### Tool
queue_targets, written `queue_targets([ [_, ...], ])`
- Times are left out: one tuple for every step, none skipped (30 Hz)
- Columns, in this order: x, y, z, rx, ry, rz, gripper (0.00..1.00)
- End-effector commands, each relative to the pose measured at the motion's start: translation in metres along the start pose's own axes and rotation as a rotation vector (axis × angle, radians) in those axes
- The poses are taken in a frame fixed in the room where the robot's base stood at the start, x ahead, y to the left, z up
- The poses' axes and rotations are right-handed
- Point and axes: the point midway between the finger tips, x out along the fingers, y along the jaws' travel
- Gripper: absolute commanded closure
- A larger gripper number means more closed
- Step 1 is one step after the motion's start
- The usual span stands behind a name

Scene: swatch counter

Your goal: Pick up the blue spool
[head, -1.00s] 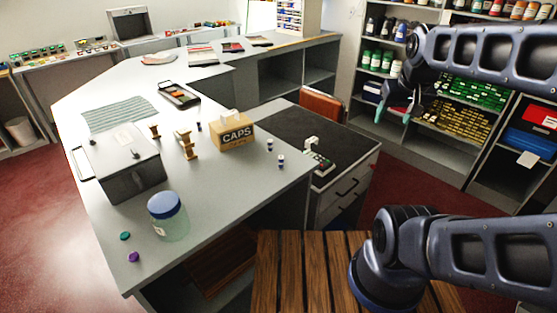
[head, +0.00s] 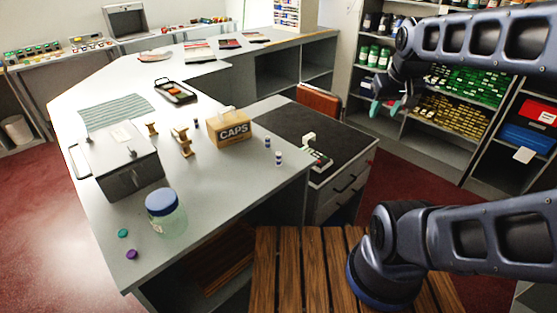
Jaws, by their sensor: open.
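Small blue-and-white pieces that look like spools stand upright on the grey counter (head: 225,178). One (head: 267,142) and another (head: 278,158) are near its right edge, and a third (head: 197,124) stands left of the caps box. They are too small to tell which is the blue spool. My gripper (head: 386,108) is open and empty, with teal fingertips. It hangs in the air right of the counter, in front of the shelves, well apart from these pieces.
A cardboard box marked CAPS (head: 232,130), wooden spools (head: 183,142), a grey metal box (head: 122,165) and a blue-lidded jar (head: 165,215) stand on the counter. Teal (head: 123,233) and purple (head: 132,254) caps lie at front left. A dark-topped drawer cabinet (head: 340,135) adjoins at right.

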Motion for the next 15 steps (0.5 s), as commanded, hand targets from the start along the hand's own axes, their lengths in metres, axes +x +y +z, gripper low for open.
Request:
queue_targets([
  [0.005,-0.007,-0.007,-0.053,-0.017,-0.008,0.57],
  [0.008,-0.012,-0.012,-0.088,-0.026,-0.013,0.57],
  [0.012,-0.019,-0.018,-0.140,-0.040,-0.021,0.57],
  [0.015,-0.024,-0.023,-0.181,-0.049,-0.026,0.57],
  [0.018,-0.030,-0.027,-0.222,-0.058,-0.033,0.57],
  [0.023,-0.037,-0.033,-0.275,-0.071,-0.041,0.57],
  [0.026,-0.044,-0.037,-0.314,-0.080,-0.047,0.57],
  [0.030,-0.050,-0.041,-0.354,-0.088,-0.054,0.57],
  [0.034,-0.058,-0.046,-0.409,-0.100,-0.063,0.57],
  [0.038,-0.065,-0.050,-0.449,-0.109,-0.070,0.57],
  [0.042,-0.072,-0.053,-0.490,-0.118,-0.077,0.57],
  [0.047,-0.081,-0.057,-0.543,-0.129,-0.086,0.57],
  [0.051,-0.089,-0.060,-0.583,-0.137,-0.094,0.57],
  [0.055,-0.096,-0.063,-0.624,-0.145,-0.102,0.57],
  [0.061,-0.106,-0.066,-0.678,-0.156,-0.112,0.57],
])
